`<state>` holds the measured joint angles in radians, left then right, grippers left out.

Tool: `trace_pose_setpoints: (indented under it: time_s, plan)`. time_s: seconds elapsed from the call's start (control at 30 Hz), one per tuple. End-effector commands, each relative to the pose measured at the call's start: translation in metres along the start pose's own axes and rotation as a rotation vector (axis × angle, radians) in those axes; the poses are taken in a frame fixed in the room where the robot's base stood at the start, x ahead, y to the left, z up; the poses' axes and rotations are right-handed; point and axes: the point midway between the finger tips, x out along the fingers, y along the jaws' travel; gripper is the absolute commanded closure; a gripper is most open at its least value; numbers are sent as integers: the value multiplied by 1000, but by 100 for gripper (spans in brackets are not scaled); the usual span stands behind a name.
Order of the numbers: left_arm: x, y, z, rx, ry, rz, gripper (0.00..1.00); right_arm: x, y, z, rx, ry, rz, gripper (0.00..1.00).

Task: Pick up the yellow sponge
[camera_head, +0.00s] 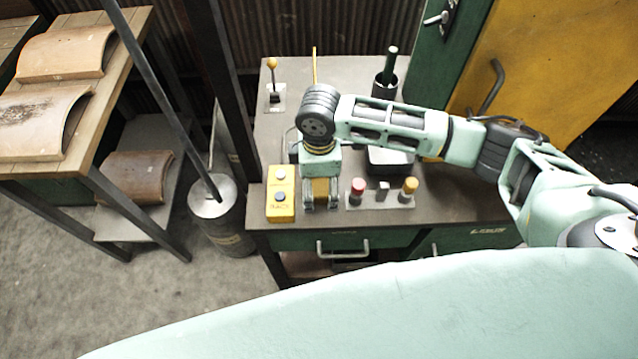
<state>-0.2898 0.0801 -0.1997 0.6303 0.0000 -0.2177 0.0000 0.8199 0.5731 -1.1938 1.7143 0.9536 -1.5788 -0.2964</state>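My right gripper (320,205) points down at the front of the dark-topped workbench (350,75), between a yellow button box and a row of knobs. A yellow-brown patch (320,188) shows between its fingers; it looks like the yellow sponge, mostly hidden by the gripper. I cannot tell whether the fingers are closed on it or only around it. No other sponge shows. My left gripper is not in view.
The yellow button box (281,205) stands close left of the gripper. A panel with red and yellow knobs (380,200) is close right. A lever (275,95) and a dark cup (385,88) stand farther back. A metal canister (222,225) is left of the bench.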

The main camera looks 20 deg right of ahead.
Motion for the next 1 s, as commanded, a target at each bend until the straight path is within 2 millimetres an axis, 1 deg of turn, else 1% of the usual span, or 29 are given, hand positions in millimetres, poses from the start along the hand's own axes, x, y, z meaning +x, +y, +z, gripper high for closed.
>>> trace_pose_setpoints:
  time_s: [0.03, 0.37, 0.63, 0.77, 1.0]
  plan:
    - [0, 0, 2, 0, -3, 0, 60, 0, 0, 0, 0, 0, 0, 22]
    - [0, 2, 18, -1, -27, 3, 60, 0, 0, 0, 0, 0, 0, 51]
    - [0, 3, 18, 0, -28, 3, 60, -3, 0, 0, 0, 1, 1, 52]
    - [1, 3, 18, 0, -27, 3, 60, -19, 1, -1, 0, 3, 3, 52]
    - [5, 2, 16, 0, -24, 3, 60, -68, 1, -1, 1, 2, 4, 52]
